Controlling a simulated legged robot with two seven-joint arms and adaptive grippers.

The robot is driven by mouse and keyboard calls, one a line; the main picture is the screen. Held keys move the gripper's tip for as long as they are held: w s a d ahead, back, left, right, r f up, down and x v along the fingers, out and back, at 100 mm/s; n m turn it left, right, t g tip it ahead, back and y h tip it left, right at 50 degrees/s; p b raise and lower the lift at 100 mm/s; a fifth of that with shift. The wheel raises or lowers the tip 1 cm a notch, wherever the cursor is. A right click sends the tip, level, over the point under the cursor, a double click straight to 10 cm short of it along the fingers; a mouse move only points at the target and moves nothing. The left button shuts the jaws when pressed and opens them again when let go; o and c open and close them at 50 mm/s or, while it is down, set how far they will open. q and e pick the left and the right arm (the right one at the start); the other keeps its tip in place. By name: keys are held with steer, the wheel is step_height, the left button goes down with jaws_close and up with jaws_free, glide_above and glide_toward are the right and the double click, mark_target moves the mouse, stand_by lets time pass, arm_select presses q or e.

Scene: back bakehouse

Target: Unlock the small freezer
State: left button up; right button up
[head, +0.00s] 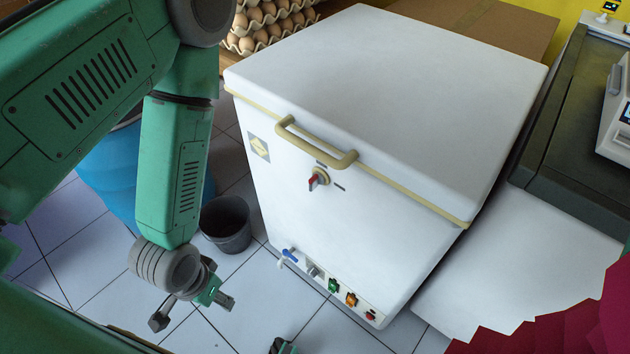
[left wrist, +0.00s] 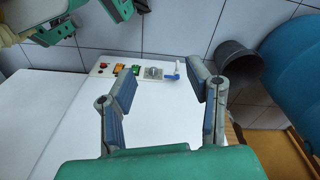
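The small freezer (head: 350,150) is a white chest with its lid down and a beige bar handle (head: 315,145) at the front edge. Below the handle is a round beige lock (head: 323,174) with a red key (head: 312,183) in it. My left gripper (head: 193,309) is open and empty, low in front of the freezer's left side, apart from the lock. The left wrist view shows its fingers (left wrist: 162,78) spread before the white front (left wrist: 75,125); I cannot make out the lock there. My right gripper (head: 283,347) barely shows at the bottom edge; its fingers cannot be judged.
A low panel on the freezer front carries coloured switches (head: 351,299) and a blue-handled tap (head: 290,255). A grey bucket (head: 226,226) and blue barrel (head: 108,180) stand to the left. Egg trays (head: 268,27) are behind. A dark-topped counter unit (head: 570,120) stands close on the right.

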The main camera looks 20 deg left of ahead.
arm_select(q)
steer(key=w+d+n+t+h, duration=0.2)
steer(key=w+d+h, duration=0.1)
steer(key=w, duration=0.2)
steer(key=n+t+h+b, duration=0.1)
steer(key=n+t+h, duration=0.7)
steer(key=t+h, duration=0.15)
glide_toward(313, 189)
steer(key=shift+t+y, duration=0.35)
steer(key=x, duration=0.3)
steer(key=b+x, duration=0.1)
steer(key=x, duration=0.2)
steer(key=b+x, duration=0.1)
steer(key=x, duration=0.3)
steer(key=shift+w+r, duration=0.1)
steer(key=shift+r, duration=0.3)
steer(key=c, duration=1.1)
